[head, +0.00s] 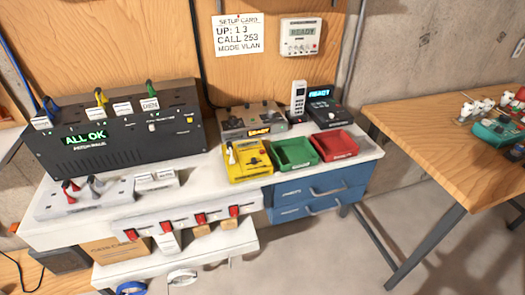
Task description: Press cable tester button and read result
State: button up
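No device is clearly labelled as the cable tester, and I cannot tell which one it is. A large black panel (115,130) at left shows ALL OK in green, with blue, yellow and green plugs above. My gripper is not in view.
Green (294,153) and red (334,145) trays sit at the bench's right. A setup card (238,35) and a white READY unit (301,37) hang on the wall. A wooden table (425,120) stands right; floor between it and the bench is clear.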

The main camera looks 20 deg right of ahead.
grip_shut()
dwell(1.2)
